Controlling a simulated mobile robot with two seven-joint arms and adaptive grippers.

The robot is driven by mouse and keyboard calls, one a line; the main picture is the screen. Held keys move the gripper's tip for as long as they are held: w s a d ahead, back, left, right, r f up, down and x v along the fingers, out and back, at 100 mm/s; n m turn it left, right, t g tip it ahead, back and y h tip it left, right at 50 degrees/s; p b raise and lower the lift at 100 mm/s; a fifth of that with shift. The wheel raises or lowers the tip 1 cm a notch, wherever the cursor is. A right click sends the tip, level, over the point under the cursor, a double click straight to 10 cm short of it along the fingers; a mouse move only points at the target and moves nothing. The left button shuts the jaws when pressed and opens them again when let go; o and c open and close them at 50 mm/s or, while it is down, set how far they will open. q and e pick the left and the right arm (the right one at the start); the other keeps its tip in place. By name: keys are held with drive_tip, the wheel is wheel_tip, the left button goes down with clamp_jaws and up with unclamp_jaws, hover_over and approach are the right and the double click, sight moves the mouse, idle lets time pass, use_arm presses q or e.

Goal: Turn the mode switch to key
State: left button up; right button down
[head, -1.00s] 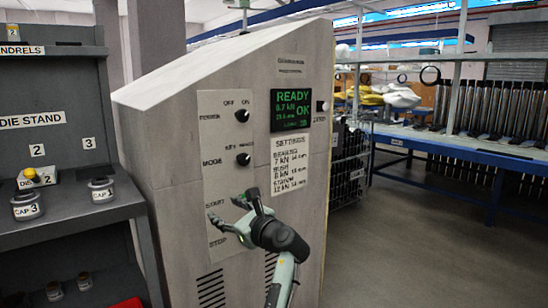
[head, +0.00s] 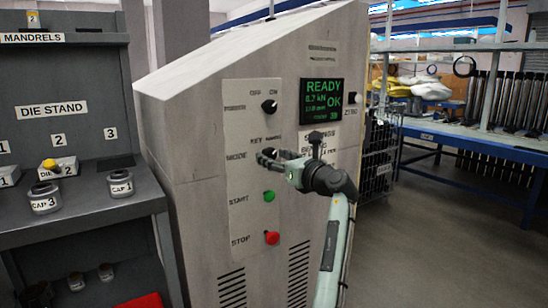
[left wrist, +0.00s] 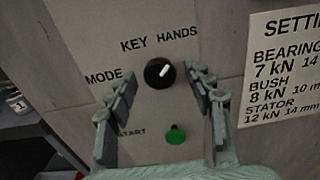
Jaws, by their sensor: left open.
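The mode switch is a round black knob (left wrist: 157,73) on the pale control panel, shown in the left wrist view. Its white pointer tilts up and right, toward the word HANDS; the word KEY is up and left of it. My left gripper (left wrist: 163,76) is open, with one finger on each side of the knob and gaps showing between. In the head view my left gripper (head: 273,157) is in front of the mode switch and hides most of it. My right gripper is not in view.
The power knob (head: 269,106) is above, and the green start button (head: 268,196) and red stop button (head: 272,238) are below. A green-lettered screen (head: 321,100) is at upper right. A grey die stand shelf (head: 75,215) with caps is at left.

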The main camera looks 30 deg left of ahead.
use_arm(q)
drive_tip(key=shift+w+a, duration=0.1)
drive_tip(key=shift+a, duration=0.15)
drive_tip(key=c, duration=1.1)
drive_tip(key=shift+c, duration=0.2)
